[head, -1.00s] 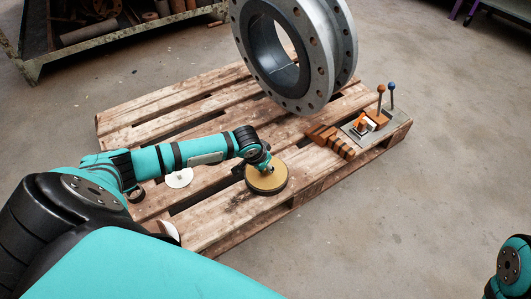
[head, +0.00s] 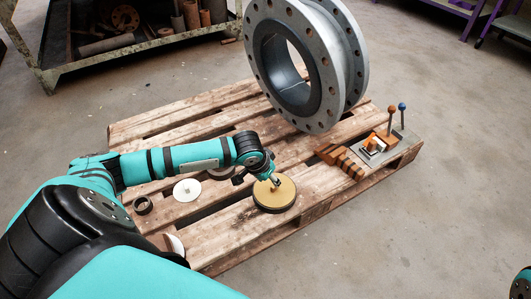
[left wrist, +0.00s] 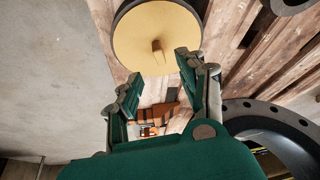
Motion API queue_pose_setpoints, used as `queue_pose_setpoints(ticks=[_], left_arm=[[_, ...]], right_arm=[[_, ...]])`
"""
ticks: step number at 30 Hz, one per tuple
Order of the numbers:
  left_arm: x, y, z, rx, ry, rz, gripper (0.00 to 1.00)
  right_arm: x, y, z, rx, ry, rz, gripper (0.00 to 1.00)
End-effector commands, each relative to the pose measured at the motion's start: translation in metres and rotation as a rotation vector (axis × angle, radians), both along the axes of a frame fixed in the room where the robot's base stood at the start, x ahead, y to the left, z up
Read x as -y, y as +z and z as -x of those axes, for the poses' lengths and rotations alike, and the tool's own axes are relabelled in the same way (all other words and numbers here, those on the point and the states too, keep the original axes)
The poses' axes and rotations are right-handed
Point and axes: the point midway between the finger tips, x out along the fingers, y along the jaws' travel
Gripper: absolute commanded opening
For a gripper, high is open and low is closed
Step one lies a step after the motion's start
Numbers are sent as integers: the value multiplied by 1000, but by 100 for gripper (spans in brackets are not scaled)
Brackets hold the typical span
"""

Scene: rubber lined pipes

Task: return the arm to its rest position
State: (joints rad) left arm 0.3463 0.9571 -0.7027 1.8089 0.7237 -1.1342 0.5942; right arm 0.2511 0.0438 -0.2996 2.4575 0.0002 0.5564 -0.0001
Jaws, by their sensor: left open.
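My left arm reaches in from the left over the wooden pallet (head: 215,237). My left gripper (head: 273,181) is by the tan disc (head: 270,200), which has a dark rim and lies near the pallet's front edge. In the left wrist view the gripper (left wrist: 158,73) is open, its two fingers apart with nothing held. There the tan disc (left wrist: 135,40) and its small upright knob (left wrist: 158,52) show just beyond the fingertips. Whether a finger touches the knob cannot be told. My right gripper is not in view; only a bit of that arm shows at lower right.
A large flanged rubber-lined pipe (head: 355,60) stands on the pallet. Orange-brown stepped blocks (head: 341,160) and a plate with two ball-topped levers (head: 402,118) sit at right. A metal bin (head: 140,48) stands behind.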

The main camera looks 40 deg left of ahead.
Motion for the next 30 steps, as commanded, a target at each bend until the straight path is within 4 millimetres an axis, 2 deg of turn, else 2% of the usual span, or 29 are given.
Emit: queue_pose_setpoints(ticks=[3,9,17,20,23,26,27,29,30], left_arm=[[-1,22,10,0,-2,-1,41],[-1,45,19,0,1,0,41],[0,50,21,0,-1,2,41],[14,53,17,30,-27,31,41],[54,63,8,128,-106,113,41],[115,92,-3,305,-220,246,41],[140,108,-6,390,-263,305,41],[175,139,-9,532,-322,390,41],[196,163,-8,630,-354,444,41]], right_arm=[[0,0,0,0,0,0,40],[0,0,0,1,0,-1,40],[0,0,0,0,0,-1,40],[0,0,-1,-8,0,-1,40],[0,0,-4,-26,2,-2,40],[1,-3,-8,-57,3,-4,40],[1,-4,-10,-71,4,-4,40],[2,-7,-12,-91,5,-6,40],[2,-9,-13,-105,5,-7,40]])
